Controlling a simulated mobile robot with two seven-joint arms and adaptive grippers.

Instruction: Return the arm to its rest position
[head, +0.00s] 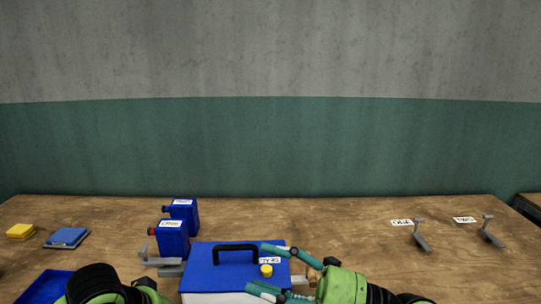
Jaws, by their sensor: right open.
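My right gripper (258,268) comes in from the lower right with its two teal fingers spread open. It is over the right part of a blue-topped box (208,272) with a black handle. I cannot tell whether the fingers touch the knob or the box. A white label lies beside the upper finger. Part of my left arm shows at the bottom left, but its gripper is not in view.
Two blue canisters (173,238) stand behind the box. A grey metal bracket sits left of it. A blue tray (47,287), a blue pad (67,237) and a yellow block (20,231) are at left. Two grey brackets (421,237) stand at right. The table's right middle is clear.

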